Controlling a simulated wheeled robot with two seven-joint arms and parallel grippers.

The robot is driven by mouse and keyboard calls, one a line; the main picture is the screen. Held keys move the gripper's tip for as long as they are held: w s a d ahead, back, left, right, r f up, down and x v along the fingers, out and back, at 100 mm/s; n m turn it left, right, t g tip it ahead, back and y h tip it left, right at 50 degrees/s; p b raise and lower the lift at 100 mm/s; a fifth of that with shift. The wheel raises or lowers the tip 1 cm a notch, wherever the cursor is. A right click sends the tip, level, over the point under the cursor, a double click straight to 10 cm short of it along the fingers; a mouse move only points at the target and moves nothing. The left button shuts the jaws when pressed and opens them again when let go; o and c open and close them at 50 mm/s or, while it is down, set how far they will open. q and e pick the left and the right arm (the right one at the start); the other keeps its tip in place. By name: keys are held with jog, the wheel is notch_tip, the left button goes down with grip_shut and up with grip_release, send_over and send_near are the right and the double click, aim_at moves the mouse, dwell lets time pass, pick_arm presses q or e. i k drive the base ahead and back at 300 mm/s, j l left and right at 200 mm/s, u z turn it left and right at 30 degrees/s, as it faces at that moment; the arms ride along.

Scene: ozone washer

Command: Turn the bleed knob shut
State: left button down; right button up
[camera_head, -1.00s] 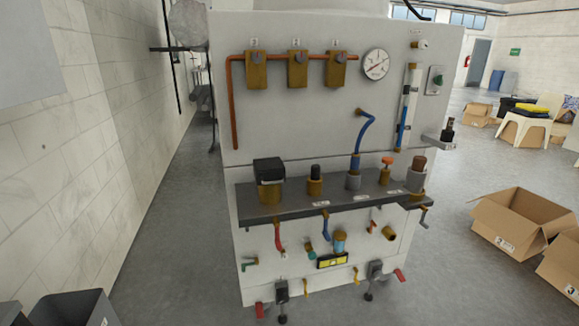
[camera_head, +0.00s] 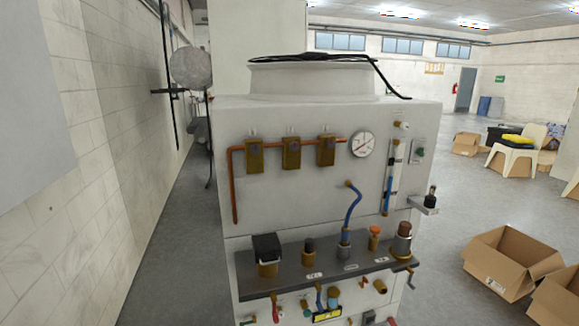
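The washer (camera_head: 240,185) is a tall pale cabinet with a dark shelf (camera_head: 345,268) across its front. Several fittings stand on the shelf: a black-capped brass one (camera_head: 267,254), a smaller dark-topped one (camera_head: 308,250), a blue hose fitting (camera_head: 345,245), an orange-topped brass one (camera_head: 375,238) and a brown-topped one (camera_head: 402,241). Small labels on the shelf are unreadable, so I cannot tell which part is the bleed knob. More coloured handles and taps (camera_head: 333,297) sit below the shelf, partly cut off by the bottom edge. Neither gripper is in view.
A dial gauge (camera_head: 362,144) and copper pipe (camera_head: 234,185) are on the upper panel. A small bracket (camera_head: 424,206) juts from the right side. A tiled wall (camera_head: 100,150) runs along the left. Open cardboard boxes (camera_head: 510,262) stand on the floor at right, with clear floor between.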

aim_at(404, 125)
jog(key=i+l+z, duration=0.15)
jog(key=l+z, duration=0.3)
jog(key=i+l+z, duration=0.2)
jog(key=z, duration=0.25)
jog(key=i+l+z, duration=0.2)
jog(key=z, duration=0.25)
jog(key=i, duration=0.1)
